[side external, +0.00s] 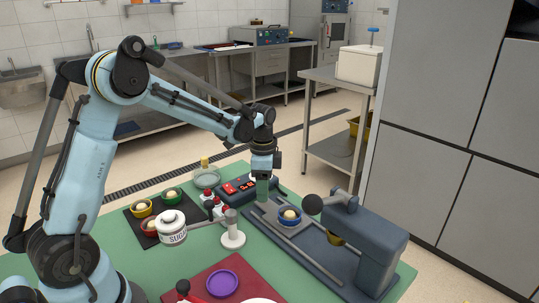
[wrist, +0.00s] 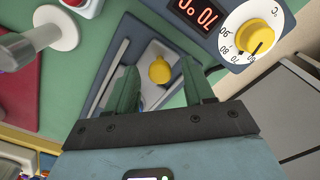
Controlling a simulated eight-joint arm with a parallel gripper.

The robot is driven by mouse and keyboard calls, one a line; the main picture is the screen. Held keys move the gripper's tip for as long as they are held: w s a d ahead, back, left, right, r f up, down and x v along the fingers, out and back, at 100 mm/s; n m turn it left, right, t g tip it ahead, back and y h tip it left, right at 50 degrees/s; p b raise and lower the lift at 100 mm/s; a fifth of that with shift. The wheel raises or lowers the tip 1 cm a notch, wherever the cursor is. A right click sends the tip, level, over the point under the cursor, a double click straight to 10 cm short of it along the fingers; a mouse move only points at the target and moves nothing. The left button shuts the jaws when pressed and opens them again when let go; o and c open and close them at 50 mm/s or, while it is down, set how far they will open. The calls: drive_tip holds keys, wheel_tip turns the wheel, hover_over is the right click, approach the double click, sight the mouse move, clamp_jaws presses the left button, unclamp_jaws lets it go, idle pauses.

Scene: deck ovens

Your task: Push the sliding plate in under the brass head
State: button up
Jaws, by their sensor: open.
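The sliding plate (side external: 288,222) is grey and sits on the rails of a dark blue-grey press (side external: 375,240). A blue cup with a pale ball (side external: 290,214) stands on it. The brass head (side external: 336,238) shows partly beneath the press's arm, to the right of the plate. My gripper (side external: 262,192) points down at the left end of the press, left of the plate. In the wrist view its green fingers (wrist: 160,68) are apart. A yellow round piece (wrist: 159,71) on a pale plate shows between them; I cannot tell whether they touch it.
A control box (side external: 238,187) with a red display and a yellow dial (wrist: 256,37) stands close beside my gripper. A white post (side external: 232,237) and sugar jar (side external: 172,228) stand to the left. Several small bowls lie on the dark mat.

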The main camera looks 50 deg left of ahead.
drive_tip(key=shift+c, duration=0.2)
clamp_jaws()
drive_tip(key=d, duration=1.4)
drive_tip(key=shift+d, duration=0.35)
drive_tip(key=shift+c, duration=1.4)
unclamp_jaws()
drive_tip(key=o, duration=0.3)
drive_tip(key=shift+a, duration=0.1)
